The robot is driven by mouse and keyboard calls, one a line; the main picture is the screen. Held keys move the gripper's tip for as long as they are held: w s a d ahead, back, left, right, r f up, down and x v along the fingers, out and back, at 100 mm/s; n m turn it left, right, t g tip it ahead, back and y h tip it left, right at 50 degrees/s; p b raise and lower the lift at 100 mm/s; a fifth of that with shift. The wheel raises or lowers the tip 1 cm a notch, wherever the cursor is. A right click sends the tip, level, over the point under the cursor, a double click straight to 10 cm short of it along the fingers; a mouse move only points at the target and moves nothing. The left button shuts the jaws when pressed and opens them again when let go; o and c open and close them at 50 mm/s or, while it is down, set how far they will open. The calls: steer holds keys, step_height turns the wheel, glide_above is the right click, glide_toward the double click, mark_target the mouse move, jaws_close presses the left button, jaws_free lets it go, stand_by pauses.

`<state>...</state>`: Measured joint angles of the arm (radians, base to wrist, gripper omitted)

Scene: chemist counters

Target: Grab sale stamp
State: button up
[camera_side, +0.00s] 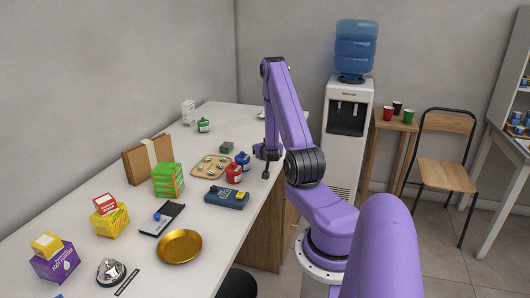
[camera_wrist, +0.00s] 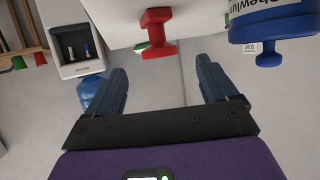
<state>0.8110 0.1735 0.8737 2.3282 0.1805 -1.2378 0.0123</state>
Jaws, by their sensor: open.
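I cannot tell for sure which item is the sale stamp.
A blue card terminal (camera_side: 227,198) and a wooden board (camera_side: 211,167) with small green-and-white items are near the jars. A gold dish (camera_side: 180,247), a bell (camera_side: 110,272) and boxes stand nearer the camera. A water cooler (camera_side: 347,120) stands behind my arm.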

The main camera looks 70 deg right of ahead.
steer(key=shift+x, duration=3.1)
steer(key=c, duration=1.1)
